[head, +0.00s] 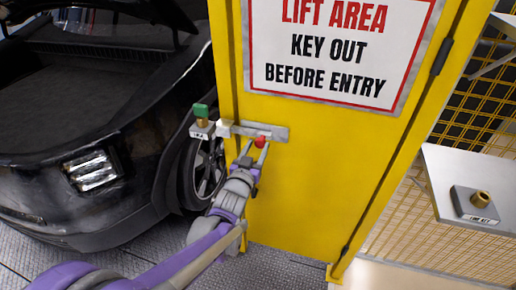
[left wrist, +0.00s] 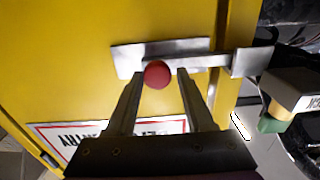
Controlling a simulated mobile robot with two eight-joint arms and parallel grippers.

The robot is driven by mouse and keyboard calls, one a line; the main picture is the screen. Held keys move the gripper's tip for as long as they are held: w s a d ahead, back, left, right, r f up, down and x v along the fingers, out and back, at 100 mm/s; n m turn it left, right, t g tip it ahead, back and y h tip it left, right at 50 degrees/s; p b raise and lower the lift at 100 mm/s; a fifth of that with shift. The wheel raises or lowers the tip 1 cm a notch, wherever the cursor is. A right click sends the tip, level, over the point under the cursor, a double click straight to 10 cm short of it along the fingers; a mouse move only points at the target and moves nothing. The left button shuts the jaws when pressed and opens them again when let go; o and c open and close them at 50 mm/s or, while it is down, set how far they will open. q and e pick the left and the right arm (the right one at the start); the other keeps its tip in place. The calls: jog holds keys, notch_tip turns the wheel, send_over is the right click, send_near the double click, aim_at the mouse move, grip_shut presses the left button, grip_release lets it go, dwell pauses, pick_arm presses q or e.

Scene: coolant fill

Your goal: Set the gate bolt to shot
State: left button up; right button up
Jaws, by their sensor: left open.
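The gate bolt (head: 270,133) is a grey metal bar and plate on the yellow gate (head: 305,170), with a red knob (head: 260,142). In the left wrist view the bar (left wrist: 205,60) runs from the knob (left wrist: 157,74) across to a metal bracket (left wrist: 252,62) at the gate's edge. Whether its end sits inside the bracket I cannot tell. My left gripper (head: 256,148) is open at the bolt. In the left wrist view its fingertips (left wrist: 162,78) stand on either side of the red knob, with gaps showing. My right gripper is not in view.
A small block with a green-topped brass piece (head: 202,118) stands just left of the bolt. A black car (head: 90,150) is at the left. A shelf (head: 455,170) with a labelled brass fitting (head: 480,200) is at the right. A warning sign (head: 335,50) hangs above the bolt.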

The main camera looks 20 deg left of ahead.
pick_arm(q)
jog(key=o, duration=0.3)
jog(key=shift+a, duration=0.15)
jog(key=shift+o, duration=0.2)
jog(key=s, duration=1)
jog(key=shift+s, duration=0.4)
jog(key=shift+a, duration=0.1)
jog(key=s+f+g+p, duration=0.2)
jog(key=s+g, duration=0.4)
jog(key=s, duration=0.5)
jog(key=s+f+g+p, duration=0.3)
jog(key=s+g+p, duration=0.2)
jog(key=s, duration=0.6)
jog(key=shift+g+y+p, duration=0.3)
jog(key=shift+g, duration=0.5)
